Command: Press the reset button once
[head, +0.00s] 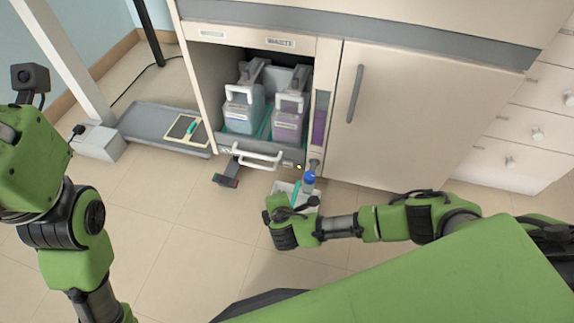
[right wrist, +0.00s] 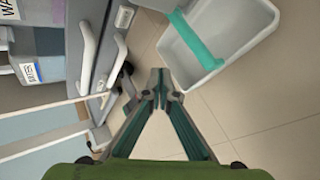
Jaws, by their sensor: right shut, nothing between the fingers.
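I cannot make out a reset button for certain in either view. The grey drawer front (head: 262,150) with a white handle (head: 258,160) sits low in the open cabinet, and small fittings on it are too small to tell. My right gripper (right wrist: 160,86) is shut and empty in the right wrist view, its fingertips over the floor between the drawer handles and a pale tray. In the head view its fingers are hard to separate from the green wrist. My left arm shows at the left of the head view, but its gripper is out of view.
A pale tray (right wrist: 218,63) with a teal strip lies by my right gripper. Two waste containers, one blue (head: 242,115) and one purple (head: 288,122), sit in the cabinet. Open floor (head: 170,240) lies in front.

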